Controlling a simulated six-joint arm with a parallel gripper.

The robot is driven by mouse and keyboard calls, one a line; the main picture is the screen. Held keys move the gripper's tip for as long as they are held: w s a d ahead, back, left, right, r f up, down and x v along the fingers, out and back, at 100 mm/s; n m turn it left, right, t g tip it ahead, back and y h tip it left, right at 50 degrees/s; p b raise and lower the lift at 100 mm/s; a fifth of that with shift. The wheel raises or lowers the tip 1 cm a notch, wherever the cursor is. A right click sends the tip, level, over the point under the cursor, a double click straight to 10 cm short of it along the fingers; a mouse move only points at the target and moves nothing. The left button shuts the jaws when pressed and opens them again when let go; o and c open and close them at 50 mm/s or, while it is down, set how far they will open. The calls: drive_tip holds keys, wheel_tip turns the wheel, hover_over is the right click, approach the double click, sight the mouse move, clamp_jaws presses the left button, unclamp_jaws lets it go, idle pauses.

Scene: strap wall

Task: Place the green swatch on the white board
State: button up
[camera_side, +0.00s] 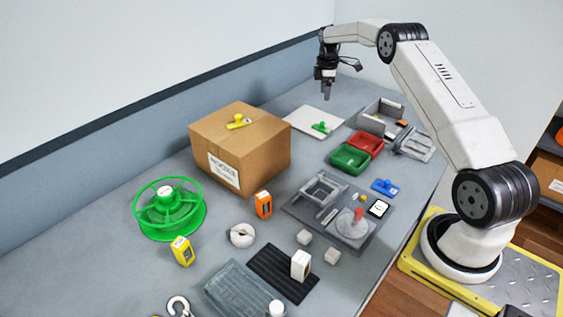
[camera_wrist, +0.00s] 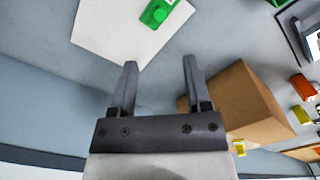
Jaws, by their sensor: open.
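The white board (camera_side: 310,121) lies flat on the table behind the cardboard box, and it also fills the upper middle of the wrist view (camera_wrist: 105,32). The green swatch (camera_side: 321,127) lies on the board, towards its front right part, with a raised knob on top. In the wrist view the green swatch (camera_wrist: 158,12) is at the top edge and partly cut off. My gripper (camera_side: 327,95) is raised above the table beyond the board, pointing down. In the wrist view its two fingers (camera_wrist: 159,65) are apart with nothing between them. It does not touch the swatch.
A cardboard box (camera_side: 232,155) with a yellow swatch (camera_side: 238,122) on top stands left of the board. Red (camera_side: 365,144) and green (camera_side: 350,158) bins stand to the right. A blue swatch (camera_side: 384,187), a green reel (camera_side: 170,212) and a grey fixture (camera_side: 335,215) are nearer the front.

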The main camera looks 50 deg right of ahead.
drive_tip(key=s+a+r+m+t, duration=0.1)
drive_tip(key=s+a+r+m, duration=0.1)
drive_tip(key=a, duration=0.9)
drive_tip(key=s+a+r+m, duration=0.2)
drive_tip(key=s+a, duration=0.1)
drive_tip(key=a, duration=0.7)
drive_tip(key=s+a+f+m, duration=0.1)
drive_tip(key=s+a+m, duration=0.1)
drive_tip(key=s+a, duration=0.5)
drive_tip(key=s+a+f+m+t, duration=0.1)
drive_tip(key=s+a+m, duration=0.2)
drive_tip(key=s+a, duration=0.4)
drive_tip(key=s, duration=0.5)
drive_tip(key=shift+a+t, duration=0.25)
drive_tip(key=shift+t, duration=0.05)
